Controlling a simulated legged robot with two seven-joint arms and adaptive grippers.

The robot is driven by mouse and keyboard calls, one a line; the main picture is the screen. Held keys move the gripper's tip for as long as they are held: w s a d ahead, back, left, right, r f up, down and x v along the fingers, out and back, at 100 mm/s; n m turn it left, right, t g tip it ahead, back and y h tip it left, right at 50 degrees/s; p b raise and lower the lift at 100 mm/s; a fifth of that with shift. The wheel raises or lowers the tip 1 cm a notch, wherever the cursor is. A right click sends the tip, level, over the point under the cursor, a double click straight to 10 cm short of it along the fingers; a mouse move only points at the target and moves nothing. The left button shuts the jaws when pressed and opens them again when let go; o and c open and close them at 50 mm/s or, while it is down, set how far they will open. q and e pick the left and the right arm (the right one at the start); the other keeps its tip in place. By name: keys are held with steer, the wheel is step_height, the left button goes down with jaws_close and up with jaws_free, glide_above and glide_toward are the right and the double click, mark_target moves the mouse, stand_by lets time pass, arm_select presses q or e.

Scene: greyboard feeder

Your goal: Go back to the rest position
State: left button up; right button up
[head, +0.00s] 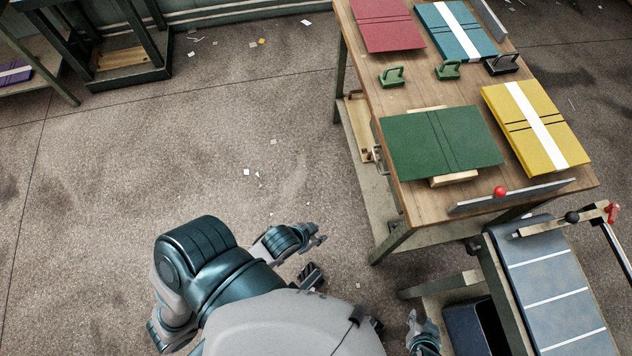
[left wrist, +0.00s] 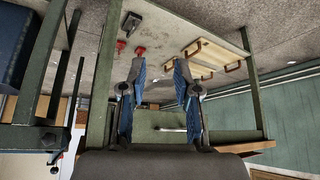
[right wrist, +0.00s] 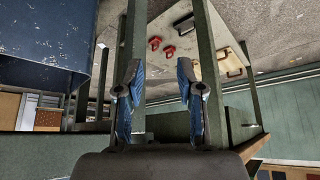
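My left gripper (left wrist: 158,65) is open in the left wrist view, its two blue-padded fingers apart with nothing between them. My right gripper (right wrist: 158,68) is open and empty in the same way in the right wrist view. In the head view my left arm reaches low over the floor, left of the wooden table (head: 412,185) and apart from it. Only a small part of my right arm shows there, at the bottom edge. On the table lie a green board (head: 415,150), a yellow board (head: 548,153), a red board (head: 388,28) and a blue board (head: 440,30).
Green handled tools (head: 392,77) and a black one (head: 502,63) stand on the table. A grey feeder bed (head: 545,275) with a lever (head: 570,217) stands at the right, a dark blue bin (head: 462,325) beside it. The floor at left is open, with paper scraps.

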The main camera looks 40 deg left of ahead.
arm_select(q)
steer(key=shift+d, duration=0.2)
arm_select(e)
steer(key=shift+d, duration=0.3)
arm_select(q)
steer(key=shift+a, duration=0.15)
